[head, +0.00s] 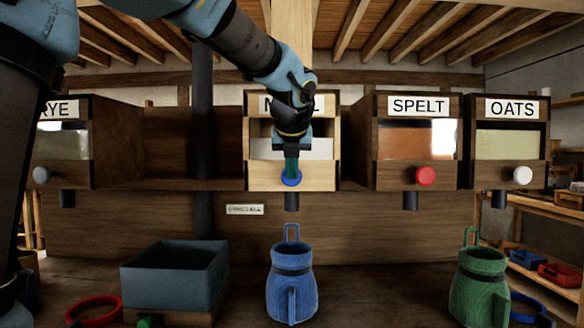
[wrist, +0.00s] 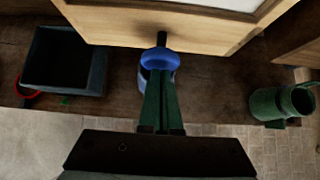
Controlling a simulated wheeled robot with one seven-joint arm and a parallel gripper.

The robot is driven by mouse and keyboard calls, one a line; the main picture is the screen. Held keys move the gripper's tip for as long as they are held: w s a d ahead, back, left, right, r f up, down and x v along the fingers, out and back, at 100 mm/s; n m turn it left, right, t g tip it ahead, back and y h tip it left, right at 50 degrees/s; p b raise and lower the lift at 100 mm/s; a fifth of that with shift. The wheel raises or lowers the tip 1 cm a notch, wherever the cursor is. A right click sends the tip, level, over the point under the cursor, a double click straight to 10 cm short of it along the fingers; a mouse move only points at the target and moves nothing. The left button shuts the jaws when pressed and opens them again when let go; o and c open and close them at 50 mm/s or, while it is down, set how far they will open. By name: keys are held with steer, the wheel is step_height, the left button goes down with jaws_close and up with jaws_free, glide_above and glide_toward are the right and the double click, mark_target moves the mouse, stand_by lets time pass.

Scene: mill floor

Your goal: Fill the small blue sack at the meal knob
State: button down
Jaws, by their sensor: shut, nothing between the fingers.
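The meal bin (head: 262,177) is a pale wooden box whose label is partly hidden by my arm. Its blue knob (head: 291,178) is on the lower front, with a dark spout (head: 292,201) below. The small blue sack (head: 291,285) stands upright under the spout, its mouth a little below it. In the wrist view the blue knob (wrist: 160,60) hides most of the sack (wrist: 146,76). My gripper (head: 291,165) is at the knob with its green fingers shut and nothing between them. In the wrist view the fingertips (wrist: 160,75) are right at the knob; I cannot tell if they touch.
Bins marked RYE (head: 58,146), SPELT (head: 414,141) and OATS (head: 510,141) flank the meal bin. A green sack (head: 480,285) stands at the right and an open dark box (head: 172,290) at the left. A red ring (head: 92,311) lies beside the box.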

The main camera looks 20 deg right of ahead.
steer(key=w+p, duration=0.1)
steer(key=w+d+p, duration=0.1)
steer(key=w, duration=0.1)
steer(key=shift+d+p, duration=0.2)
steer(key=shift+p, duration=0.15)
steer(key=shift+w+r, duration=0.15)
steer(key=shift+r, duration=0.1)
stand_by(7.1)
